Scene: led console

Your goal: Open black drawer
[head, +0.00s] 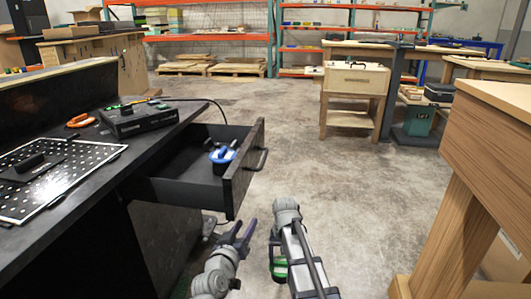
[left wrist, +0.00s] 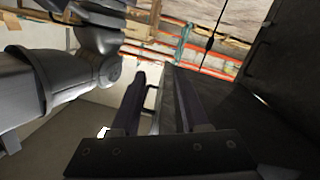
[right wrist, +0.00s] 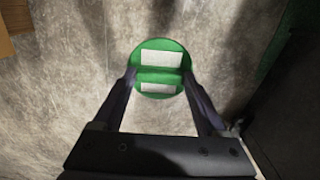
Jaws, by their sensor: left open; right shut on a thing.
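The black drawer (head: 178,190) is pulled out from the dark desk, and its inside shows. Its front panel (head: 241,170) carries a bar handle (head: 260,160). A blue round thing (head: 222,155) lies inside. My left gripper (head: 243,231) is open just below and in front of the drawer front. In the left wrist view, a panel edge (left wrist: 170,95) and a handle (left wrist: 152,98) show between its open fingers (left wrist: 160,95); whether they touch, I cannot tell. My right gripper (right wrist: 158,82) is shut on a green round thing (right wrist: 160,56) with white patches, held low over the floor.
A wooden bench (head: 490,130) stands close at the right. A small wooden cabinet (head: 355,85) stands behind. The floor between is clear.

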